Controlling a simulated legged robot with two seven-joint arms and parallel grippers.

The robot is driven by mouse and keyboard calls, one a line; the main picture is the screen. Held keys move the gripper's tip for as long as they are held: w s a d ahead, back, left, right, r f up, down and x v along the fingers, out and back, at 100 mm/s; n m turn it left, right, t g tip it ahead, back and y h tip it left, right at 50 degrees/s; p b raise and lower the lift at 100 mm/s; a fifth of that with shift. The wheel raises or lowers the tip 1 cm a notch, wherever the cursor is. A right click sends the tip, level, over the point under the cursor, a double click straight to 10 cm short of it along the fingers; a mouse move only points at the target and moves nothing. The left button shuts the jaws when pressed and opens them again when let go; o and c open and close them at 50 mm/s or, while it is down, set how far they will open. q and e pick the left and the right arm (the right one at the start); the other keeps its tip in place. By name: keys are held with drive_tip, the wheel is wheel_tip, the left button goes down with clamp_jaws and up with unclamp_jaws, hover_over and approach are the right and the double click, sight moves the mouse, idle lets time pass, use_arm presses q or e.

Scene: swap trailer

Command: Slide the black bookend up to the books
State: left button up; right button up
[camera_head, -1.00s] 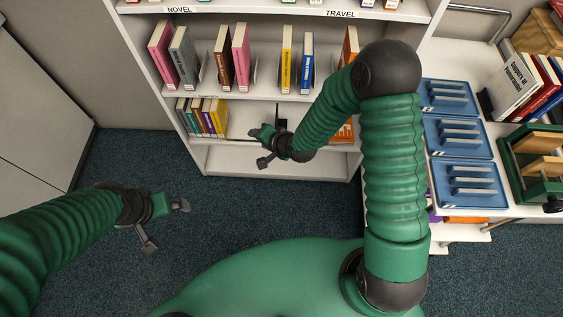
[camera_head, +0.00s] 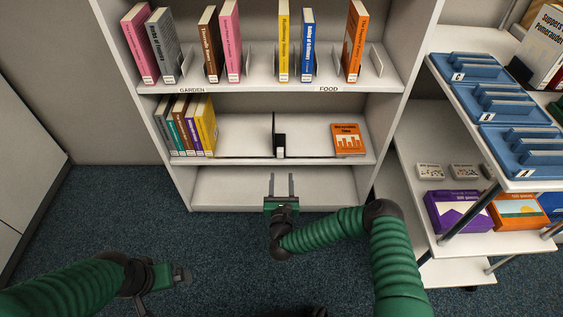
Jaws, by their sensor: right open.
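The black bookend (camera_head: 280,144) stands upright near the middle of the lower shelf (camera_head: 240,126), apart from the books. A row of several books (camera_head: 192,126) stands at the left end of that shelf, ending with a yellow one. An orange book (camera_head: 347,139) lies flat to the right of the bookend. My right gripper (camera_head: 280,184) is open and empty, its two fingers pointing at the shelf, in front of and below the bookend. My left gripper (camera_head: 183,277) is low at the left over the floor, partly seen; its jaw state is unclear.
The shelf above holds several upright books (camera_head: 228,42) with metal bookends. On the right, a trailer carries blue trays (camera_head: 500,98) and, lower down, a purple box (camera_head: 458,211) and an orange box (camera_head: 519,211). The shelf is clear between the books and the bookend.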

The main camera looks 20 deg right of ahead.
sight(280, 154)
drive_tip(key=b+x, duration=0.2)
drive_tip(key=x, duration=0.3)
drive_tip(key=b+x, duration=0.2)
drive_tip(key=x, duration=0.3)
drive_tip(key=shift+w+a+f, duration=0.15)
drive_tip(key=shift+w, duration=0.5)
drive_tip(key=shift+c, duration=0.4)
clamp_jaws()
